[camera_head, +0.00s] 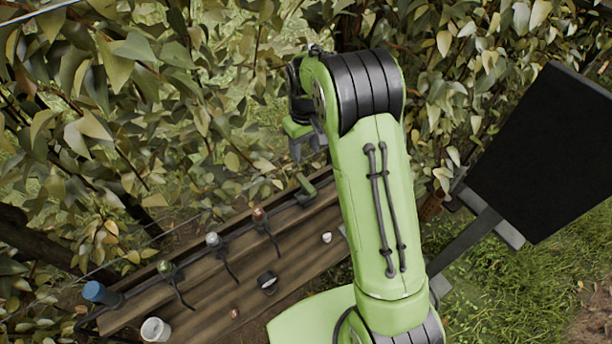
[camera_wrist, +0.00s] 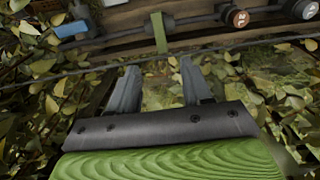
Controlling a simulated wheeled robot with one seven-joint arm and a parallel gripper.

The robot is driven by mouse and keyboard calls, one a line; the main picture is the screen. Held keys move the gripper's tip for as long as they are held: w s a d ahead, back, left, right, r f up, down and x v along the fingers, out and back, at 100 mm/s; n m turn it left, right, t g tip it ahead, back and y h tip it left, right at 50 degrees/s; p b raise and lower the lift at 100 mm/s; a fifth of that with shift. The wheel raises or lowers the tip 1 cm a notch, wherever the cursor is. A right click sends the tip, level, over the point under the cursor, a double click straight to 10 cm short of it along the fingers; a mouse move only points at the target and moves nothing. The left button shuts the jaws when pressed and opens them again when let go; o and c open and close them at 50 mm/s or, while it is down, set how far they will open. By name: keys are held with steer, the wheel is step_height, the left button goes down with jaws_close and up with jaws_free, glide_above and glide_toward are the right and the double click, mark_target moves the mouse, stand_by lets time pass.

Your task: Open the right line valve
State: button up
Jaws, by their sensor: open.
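A dark pipe line runs along a wooden board (camera_head: 190,318). A green lever (camera_head: 310,187) sits at the right of the visible line; in the wrist view it is a green bar (camera_wrist: 159,33) standing across the pipe. To its left in the head view are a copper-capped fitting (camera_head: 258,214), a grey-capped one (camera_head: 213,240) and a greenish one (camera_head: 165,267). No label shows which is the right line valve. My gripper (camera_head: 305,148) is open and empty, above and apart from the green lever. In the wrist view its fingers (camera_wrist: 157,88) point toward the lever.
A blue-capped part (camera_head: 95,291) and a white cup (camera_head: 155,329) are at the board's left end. Dense leaves surround my gripper, and a thin wire (camera_head: 135,249) crosses behind the board. A black panel (camera_head: 550,150) stands at right. My arm hides the board's right end.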

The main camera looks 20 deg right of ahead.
mark_target(305, 183)
step_height(305, 183, down, 14)
steer(key=shift+f+b, duration=0.2)
steer(key=shift+b, duration=0.85)
jaws_close()
